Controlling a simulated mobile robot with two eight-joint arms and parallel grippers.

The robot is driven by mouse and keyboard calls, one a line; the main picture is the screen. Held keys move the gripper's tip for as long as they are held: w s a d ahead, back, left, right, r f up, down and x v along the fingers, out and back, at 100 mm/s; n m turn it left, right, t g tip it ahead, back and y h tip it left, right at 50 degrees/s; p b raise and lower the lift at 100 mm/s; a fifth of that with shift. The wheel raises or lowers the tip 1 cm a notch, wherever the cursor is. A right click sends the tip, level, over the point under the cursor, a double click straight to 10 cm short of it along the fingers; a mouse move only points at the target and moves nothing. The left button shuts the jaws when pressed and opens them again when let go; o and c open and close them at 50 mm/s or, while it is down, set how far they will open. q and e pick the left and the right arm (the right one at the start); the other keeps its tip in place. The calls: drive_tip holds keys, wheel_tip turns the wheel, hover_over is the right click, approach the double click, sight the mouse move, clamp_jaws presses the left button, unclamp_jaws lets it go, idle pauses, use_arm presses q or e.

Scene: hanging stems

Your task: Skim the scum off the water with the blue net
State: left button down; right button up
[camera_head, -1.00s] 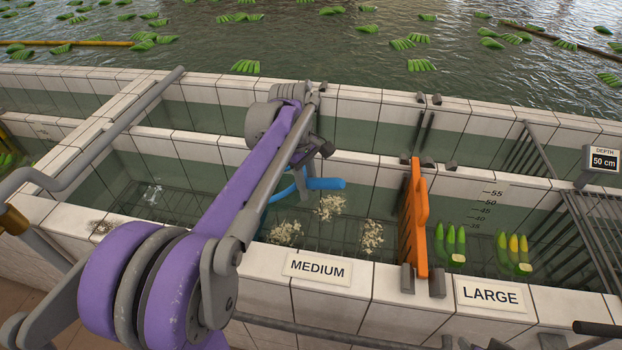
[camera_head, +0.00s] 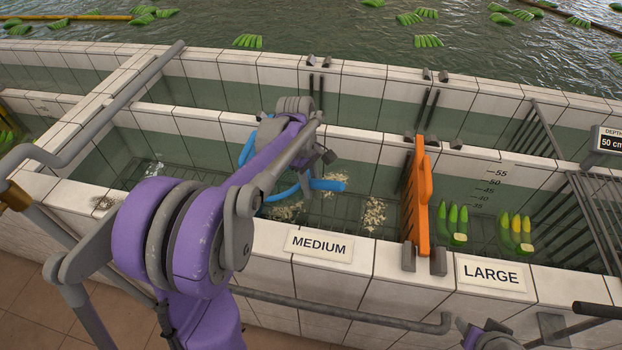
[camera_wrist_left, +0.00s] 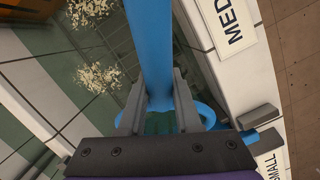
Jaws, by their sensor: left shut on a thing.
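My left gripper (camera_head: 303,178) is shut on the blue net's (camera_head: 328,185) handle, above the water of the MEDIUM channel. Part of the blue frame shows left of my wrist; its mesh is hard to make out. In the left wrist view the blue handle (camera_wrist_left: 150,45) runs between the fingers (camera_wrist_left: 160,100), with a blue curved part beside them. Pale scum lies in clumps: one at the front (camera_head: 287,212), one partly behind the handle, and one to the right (camera_head: 375,214). Two clumps also show in the left wrist view (camera_wrist_left: 97,77). My right gripper's fingers are not visible.
The tiled front wall carries a MEDIUM sign (camera_head: 319,246) and a LARGE sign (camera_head: 494,275). An orange gate (camera_head: 423,215) closes the channel's right end. Green bananas (camera_head: 452,223) float beyond it. A grey rail (camera_head: 340,312) runs along the front wall.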

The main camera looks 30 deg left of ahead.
sight(312, 180)
use_arm(q)
wheel_tip(312, 180, down, 18)
drive_tip(key=b, duration=0.8)
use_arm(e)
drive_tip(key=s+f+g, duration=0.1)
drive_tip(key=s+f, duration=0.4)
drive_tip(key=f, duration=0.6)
use_arm(q)
wheel_tip(312, 180, up, 20)
drive_tip(key=p, duration=0.9)
drive_tip(key=shift+r, duration=0.7)
drive_tip(key=r, duration=0.3)
drive_tip(key=shift+s+r, duration=0.25)
drive_tip(key=shift+w+r, duration=0.1)
drive_tip(key=shift+r, duration=1.6)
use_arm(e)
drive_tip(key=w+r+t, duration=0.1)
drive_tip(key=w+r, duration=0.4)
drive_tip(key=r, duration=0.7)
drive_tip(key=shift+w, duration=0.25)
